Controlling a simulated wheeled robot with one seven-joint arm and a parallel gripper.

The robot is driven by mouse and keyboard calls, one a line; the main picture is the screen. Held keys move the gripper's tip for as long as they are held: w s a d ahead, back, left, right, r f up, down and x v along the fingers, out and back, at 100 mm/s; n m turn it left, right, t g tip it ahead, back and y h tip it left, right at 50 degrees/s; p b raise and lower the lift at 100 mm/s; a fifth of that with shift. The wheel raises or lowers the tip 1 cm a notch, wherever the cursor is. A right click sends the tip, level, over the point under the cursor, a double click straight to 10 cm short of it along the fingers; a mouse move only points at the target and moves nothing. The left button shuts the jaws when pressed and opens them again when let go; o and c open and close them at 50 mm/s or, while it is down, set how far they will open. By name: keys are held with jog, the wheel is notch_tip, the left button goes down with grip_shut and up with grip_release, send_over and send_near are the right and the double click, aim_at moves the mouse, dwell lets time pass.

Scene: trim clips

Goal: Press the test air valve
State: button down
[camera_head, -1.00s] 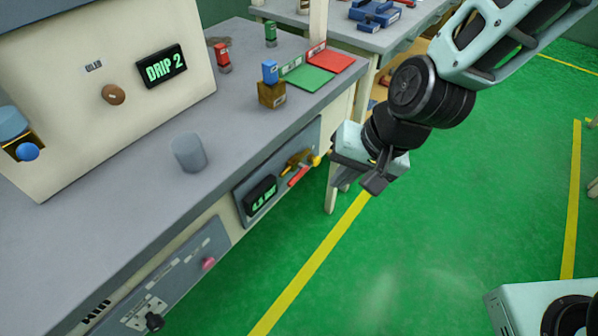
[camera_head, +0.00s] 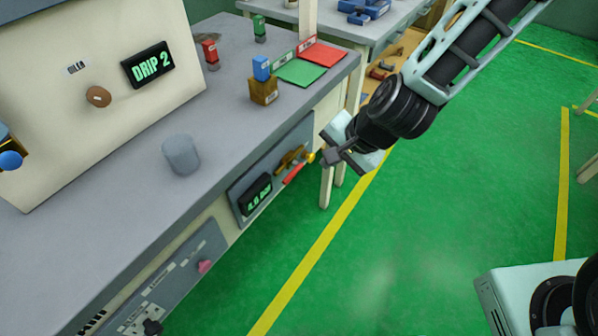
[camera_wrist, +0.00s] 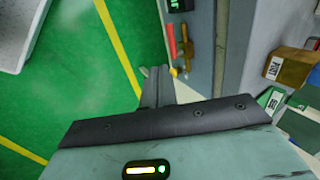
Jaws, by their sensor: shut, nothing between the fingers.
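The air valve on the bench's front panel has a brass body (camera_head: 291,157), a red lever (camera_head: 293,173) and a yellow tip (camera_head: 310,157). A black gauge display (camera_head: 255,194) with green digits sits left of it. I cannot read a label naming the valve. My gripper (camera_head: 331,157) is shut and empty, just right of the yellow tip; contact cannot be told. In the wrist view, the shut fingers (camera_wrist: 155,73) lie left of the yellow tip (camera_wrist: 174,72), below the red lever (camera_wrist: 171,40).
The grey bench top (camera_head: 110,225) carries a grey cup (camera_head: 181,154), a brown block (camera_head: 263,90) and green (camera_head: 299,73) and red (camera_head: 323,54) mats. A lower panel has a pink knob (camera_head: 204,267). Open green floor (camera_head: 450,200) lies to the right.

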send_near(293, 174)
notch_tip(293, 174, down, 4)
jog(key=shift+w+a+f, duration=0.3)
jog(key=shift+a+f, duration=0.25)
jog(key=shift+a, duration=0.05)
jog(key=shift+w+a+f, duration=0.3)
jog(key=shift+a+f, duration=0.25)
